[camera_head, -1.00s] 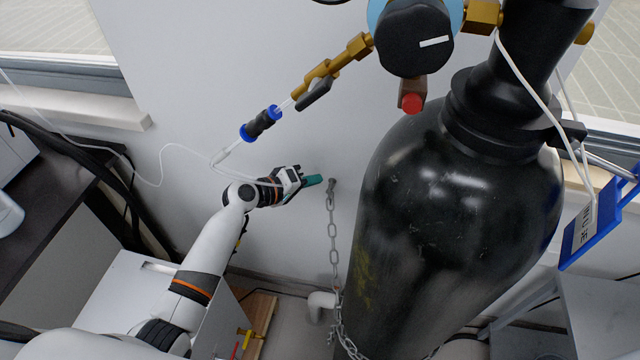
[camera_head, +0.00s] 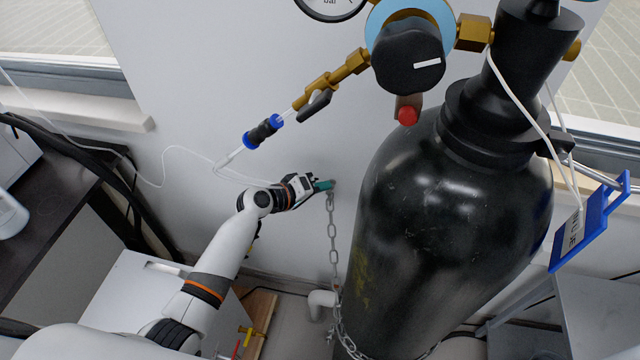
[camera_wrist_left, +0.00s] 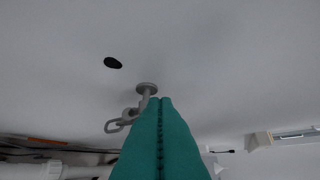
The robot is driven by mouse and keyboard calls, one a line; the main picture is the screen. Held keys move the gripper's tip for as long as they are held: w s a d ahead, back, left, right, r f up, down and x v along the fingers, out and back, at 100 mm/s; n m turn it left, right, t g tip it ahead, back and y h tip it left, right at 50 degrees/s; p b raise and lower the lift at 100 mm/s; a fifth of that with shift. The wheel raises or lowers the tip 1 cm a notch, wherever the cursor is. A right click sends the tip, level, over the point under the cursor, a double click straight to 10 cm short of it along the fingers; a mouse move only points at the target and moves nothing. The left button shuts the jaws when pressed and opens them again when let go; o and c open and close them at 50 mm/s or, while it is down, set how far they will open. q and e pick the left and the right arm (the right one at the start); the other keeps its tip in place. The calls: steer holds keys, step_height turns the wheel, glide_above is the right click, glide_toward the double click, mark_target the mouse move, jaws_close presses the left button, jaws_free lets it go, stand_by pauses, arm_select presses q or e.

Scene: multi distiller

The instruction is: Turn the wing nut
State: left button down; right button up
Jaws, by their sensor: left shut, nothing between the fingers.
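A small black winged handle (camera_head: 316,104), which may be the wing nut, sits on the angled brass valve (camera_head: 335,82) upper middle in the head view. My left gripper (camera_head: 327,185) is below it, beside the wall, its teal fingers shut and empty. Its tips are at the grey wall hook (camera_head: 333,184) that holds the chain (camera_head: 333,240). In the left wrist view the fingertips (camera_wrist_left: 159,101) overlap the stem of the hook (camera_wrist_left: 147,88); I cannot tell whether they touch. My right gripper is not in view.
The large black gas cylinder (camera_head: 450,220) stands close to the right of the chain. A black regulator knob (camera_head: 408,55) and a red part (camera_head: 407,116) are above. A thin white tube (camera_head: 175,150) runs left from the blue-black connector (camera_head: 263,132). The wall between is bare.

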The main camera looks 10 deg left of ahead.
mark_target(333, 188)
arm_select(q)
steer(key=shift+d+r+m+g+y+p, duration=0.3)
steer(key=shift+y+p, duration=0.35)
steer(key=shift+p, duration=1)
steer(key=shift+d+r+m+g+y+p, duration=0.15)
steer(key=shift+d+m+y+p, duration=0.3)
steer(key=shift+p, duration=1.2)
steer(key=shift+d+r+m+g+y+p, duration=0.15)
steer(key=shift+m+y+p, duration=0.5)
steer(key=shift+p, duration=1)
steer(key=shift+f+y+p, duration=0.1)
steer(key=shift+y+p, duration=0.2)
steer(key=shift+y, duration=0.05)
steer(key=shift+d+f, duration=0.2)
steer(key=shift+d, duration=0.1)
steer(key=shift+d+f+p, duration=0.1)
steer(key=shift+d+p, duration=0.2)
steer(key=shift+d, duration=0.05)
